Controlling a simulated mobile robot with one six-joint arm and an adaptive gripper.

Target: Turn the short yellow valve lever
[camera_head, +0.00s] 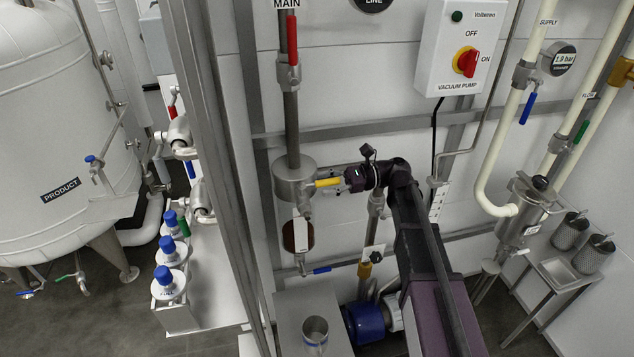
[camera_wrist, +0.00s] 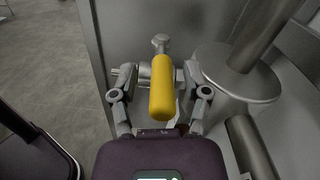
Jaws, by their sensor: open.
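The short yellow valve lever (camera_head: 327,183) sticks out to the right from the steel valve body (camera_head: 292,182) below the MAIN pipe. In the wrist view the yellow lever (camera_wrist: 162,88) points toward my camera, with its metal stem behind it. My gripper (camera_head: 345,182) is at the lever's right end in the head view. In the wrist view my gripper (camera_wrist: 158,82) is open, with one finger on each side of the lever. A gap shows on the right side; contact on the left side cannot be told.
A round steel flange (camera_wrist: 238,75) with a pipe stands close to the right of my gripper. A red lever (camera_head: 292,40) is above on the same pipe, and a blue lever (camera_head: 322,270) below. A steel post (camera_head: 215,150) stands at the left. The vacuum pump box (camera_head: 460,48) hangs above right.

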